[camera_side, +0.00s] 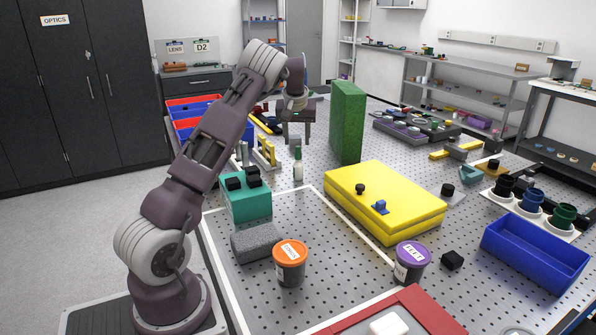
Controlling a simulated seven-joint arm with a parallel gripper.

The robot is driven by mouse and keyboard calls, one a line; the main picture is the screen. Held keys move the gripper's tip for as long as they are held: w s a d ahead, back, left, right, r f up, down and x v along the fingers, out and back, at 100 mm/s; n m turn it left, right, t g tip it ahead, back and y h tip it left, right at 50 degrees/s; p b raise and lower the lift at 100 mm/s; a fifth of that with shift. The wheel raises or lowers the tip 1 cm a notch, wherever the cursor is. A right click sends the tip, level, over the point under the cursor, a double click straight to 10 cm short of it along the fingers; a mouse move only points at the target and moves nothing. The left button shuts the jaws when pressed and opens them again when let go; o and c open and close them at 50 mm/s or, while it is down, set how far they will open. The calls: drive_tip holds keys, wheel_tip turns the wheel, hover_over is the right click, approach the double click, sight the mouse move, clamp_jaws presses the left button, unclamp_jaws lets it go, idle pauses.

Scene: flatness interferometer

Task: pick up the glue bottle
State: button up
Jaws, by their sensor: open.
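A small pale bottle with a narrow dark top (298,168), which looks like the glue bottle, stands upright on the perforated table. It is behind the teal block and left of the yellow slab. My gripper (297,138) points down with its fingers apart, above the bottle in the picture. The fingers hold nothing that I can see. From this one view I cannot tell how far the gripper is from the bottle in depth.
A tall green block (348,122) stands close right of the gripper. A teal block (247,205) with black knobs and a yellow bracket (264,152) are to the left. A large yellow slab (385,198) lies to the right. Bare table lies around the bottle's front.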

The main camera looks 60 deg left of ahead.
sight(298, 147)
drive_tip(key=x, duration=0.4)
drive_tip(key=shift+d+f, duration=0.2)
clamp_jaws()
idle(1.1)
